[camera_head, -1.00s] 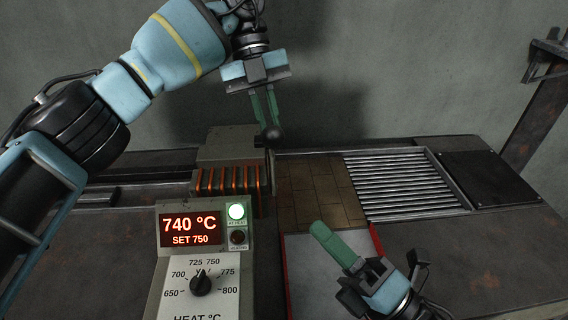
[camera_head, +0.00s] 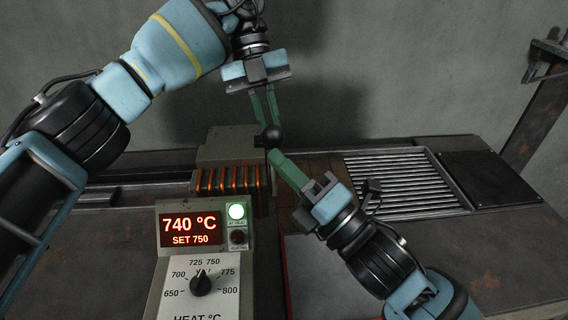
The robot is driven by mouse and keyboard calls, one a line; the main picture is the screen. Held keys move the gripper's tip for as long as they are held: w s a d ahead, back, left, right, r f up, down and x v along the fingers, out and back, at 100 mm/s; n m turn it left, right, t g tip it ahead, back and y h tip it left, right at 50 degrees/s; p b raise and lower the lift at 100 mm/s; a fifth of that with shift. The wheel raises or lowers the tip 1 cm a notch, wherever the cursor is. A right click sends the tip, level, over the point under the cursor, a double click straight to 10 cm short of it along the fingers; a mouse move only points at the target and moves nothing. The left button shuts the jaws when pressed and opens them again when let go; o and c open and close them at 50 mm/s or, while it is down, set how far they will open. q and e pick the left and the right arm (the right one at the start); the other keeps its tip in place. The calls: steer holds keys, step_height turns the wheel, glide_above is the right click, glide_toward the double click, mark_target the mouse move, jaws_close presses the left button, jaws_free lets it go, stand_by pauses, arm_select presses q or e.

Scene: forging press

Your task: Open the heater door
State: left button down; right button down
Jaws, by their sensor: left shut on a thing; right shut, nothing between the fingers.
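The heater (camera_head: 226,145) is a grey box at the back, left of the middle, with glowing orange bars (camera_head: 228,181) in front. A dark round knob (camera_head: 272,134) stands at its right edge; the door itself is hard to make out. My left gripper (camera_head: 270,122) points down from above, its green fingers shut on the knob. My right gripper (camera_head: 273,156) is shut and empty, its green fingertips just below the knob near the heater's right side. I cannot tell whether they touch it.
A control panel (camera_head: 191,225) reads 740 °C, set 750, with a green lamp and a dial. Right of the heater lie brown tiles (camera_head: 330,170), a slatted metal rack (camera_head: 405,185) and a dark plate (camera_head: 488,178). A red-edged pale tray (camera_head: 318,275) is partly hidden by my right arm.

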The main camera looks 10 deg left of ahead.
steer(key=shift+r, duration=0.1)
arm_select(q)
steer(key=shift+d, duration=0.15)
arm_select(e)
steer(key=shift+w+r, duration=0.55)
steer(key=shift+r, duration=0.3)
arm_select(q)
steer(key=shift+s+f, duration=0.1)
steer(key=shift+f, duration=0.05)
arm_select(e)
steer(key=shift+w+d, duration=0.1)
steer(key=shift+r, duration=0.1)
arm_select(q)
steer(key=c, duration=1.5)
jaws_free()
steer(key=shift+c, duration=0.2)
steer(key=shift+o, duration=0.2)
steer(key=shift+r, duration=0.2)
